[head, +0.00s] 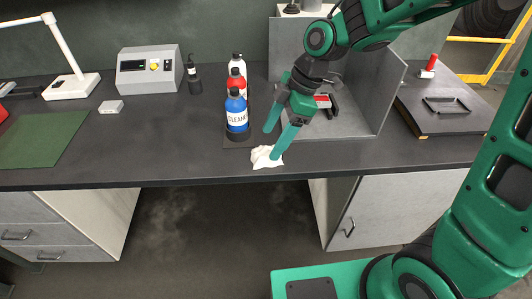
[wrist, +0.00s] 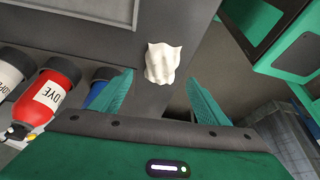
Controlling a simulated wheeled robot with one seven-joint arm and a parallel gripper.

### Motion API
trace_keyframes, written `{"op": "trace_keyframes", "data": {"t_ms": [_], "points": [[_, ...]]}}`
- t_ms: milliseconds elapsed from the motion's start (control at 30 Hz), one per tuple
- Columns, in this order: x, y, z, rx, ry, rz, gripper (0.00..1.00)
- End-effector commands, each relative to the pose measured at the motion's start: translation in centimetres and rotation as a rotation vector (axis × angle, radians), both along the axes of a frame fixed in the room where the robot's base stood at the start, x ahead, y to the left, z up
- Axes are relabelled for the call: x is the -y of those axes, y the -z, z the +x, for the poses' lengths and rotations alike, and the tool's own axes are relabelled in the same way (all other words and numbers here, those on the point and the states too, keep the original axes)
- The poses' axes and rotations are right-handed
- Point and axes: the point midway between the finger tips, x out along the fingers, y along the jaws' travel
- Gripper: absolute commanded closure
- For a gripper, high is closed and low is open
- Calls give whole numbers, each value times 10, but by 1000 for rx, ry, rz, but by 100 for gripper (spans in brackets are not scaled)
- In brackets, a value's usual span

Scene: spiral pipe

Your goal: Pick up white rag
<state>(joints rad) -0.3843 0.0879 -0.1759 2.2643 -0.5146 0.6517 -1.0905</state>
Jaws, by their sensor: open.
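The white rag (head: 264,157) lies crumpled on the dark worktop (head: 150,165), close to its front edge. It also shows in the wrist view (wrist: 163,63), beyond and between my two fingers. My gripper (head: 275,142) is open, with its green fingers pointing down at the rag. In the head view one fingertip overlaps the right side of the rag; I cannot tell whether it touches. In the wrist view my gripper (wrist: 165,95) has nothing between its fingers.
A blue cleaner bottle (head: 237,115), a red bottle (head: 236,82) and a white-labelled bottle stand just left of my gripper. A grey open box (head: 385,95) stands behind and right. A control box (head: 148,72) and green mat (head: 42,138) are left. The worktop's front middle is clear.

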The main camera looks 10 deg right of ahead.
Motion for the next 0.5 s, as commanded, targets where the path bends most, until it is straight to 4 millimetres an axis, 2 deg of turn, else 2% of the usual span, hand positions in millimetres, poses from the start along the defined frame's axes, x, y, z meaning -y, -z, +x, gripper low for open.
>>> {"op": "trace_keyframes", "data": {"t_ms": [300, 500], "points": [[-17, 38, -2, -4, -1, -2, 31], [-20, 45, -2, -1, 0, -1, 31]]}}
